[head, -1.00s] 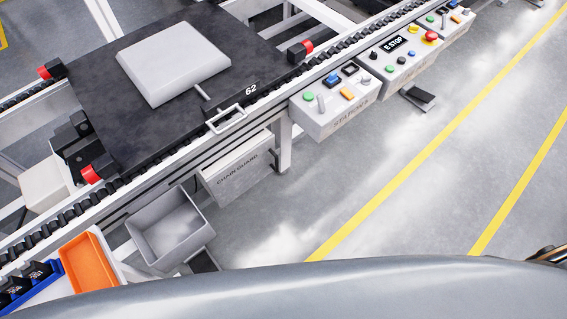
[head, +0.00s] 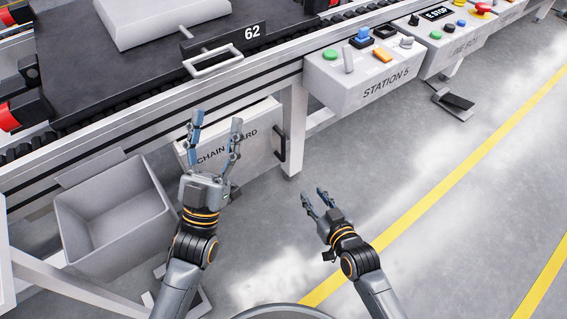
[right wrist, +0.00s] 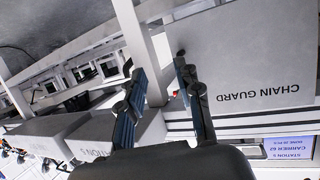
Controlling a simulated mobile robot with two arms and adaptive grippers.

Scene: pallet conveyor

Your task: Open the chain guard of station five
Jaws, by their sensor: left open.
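The chain guard (head: 255,125) is a pale panel under the conveyor at station five, with a dark upright handle (head: 281,146) at its right edge. It looks closed. My left gripper (head: 217,122) is open and empty, overlapping the panel's lettering from the head camera's side; contact cannot be told. My right gripper (head: 315,195) is open and empty, lower right of the handle and apart from it. In the right wrist view the right gripper's fingers (right wrist: 160,80) stand apart beside the chain guard (right wrist: 255,45), whose lettering appears upside down.
A grey bin (head: 112,225) stands left of my left arm. The station 5 control box (head: 350,85) juts out at upper right, with a foot pedal (head: 458,101) farther right. Carrier 62 (head: 140,65) sits on the conveyor above. Floor (head: 390,175) to the right is clear.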

